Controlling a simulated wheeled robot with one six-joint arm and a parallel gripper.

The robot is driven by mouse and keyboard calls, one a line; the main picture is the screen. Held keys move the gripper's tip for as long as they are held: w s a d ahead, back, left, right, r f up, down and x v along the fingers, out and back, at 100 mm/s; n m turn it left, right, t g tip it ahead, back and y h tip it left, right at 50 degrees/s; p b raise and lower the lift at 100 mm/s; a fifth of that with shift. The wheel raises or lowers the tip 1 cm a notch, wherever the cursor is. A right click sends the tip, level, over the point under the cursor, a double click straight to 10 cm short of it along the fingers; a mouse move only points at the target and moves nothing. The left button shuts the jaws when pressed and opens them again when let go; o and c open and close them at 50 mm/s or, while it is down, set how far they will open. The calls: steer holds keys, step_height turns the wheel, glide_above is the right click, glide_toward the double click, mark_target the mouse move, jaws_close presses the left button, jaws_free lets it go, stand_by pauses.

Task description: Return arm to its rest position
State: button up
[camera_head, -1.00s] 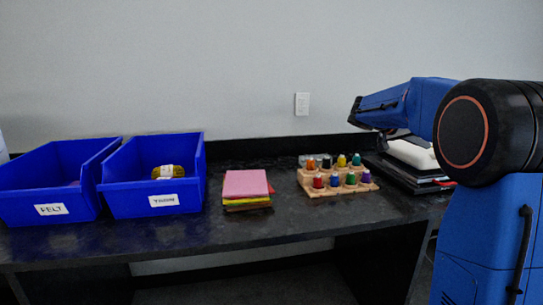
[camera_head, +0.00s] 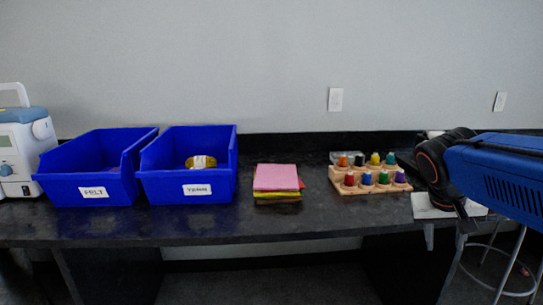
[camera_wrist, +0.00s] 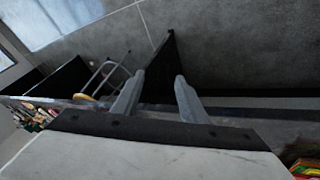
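My arm (camera_head: 500,175), blue with a black joint, reaches in from the right edge in the head view, over the right end of the dark bench. In the head view I cannot make out the fingertips. In the wrist view my gripper (camera_wrist: 157,95) shows two grey fingers set apart with nothing between them. Behind them are the grey floor and a dark upright panel.
The bench (camera_head: 320,220) holds a sewing machine (camera_head: 20,150), a blue felt bin (camera_head: 85,170), a blue yarn bin (camera_head: 185,178) with a yellow yarn ball, a felt stack (camera_head: 276,178) and a thread rack (camera_head: 340,183). A stool (camera_head: 500,262) stands at right.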

steer(key=s+a+f+n+t+y, duration=0.2)
steer(key=s+a+f+n+y, duration=0.2)
steer(key=s+a+f, duration=0.5)
steer(key=shift+s+a+f+y, duration=0.15)
steer(key=shift+s+a+y, duration=0.15)
steer(key=shift+s+a, duration=0.75)
steer(key=shift+d, duration=0.15)
stand_by(0.6)
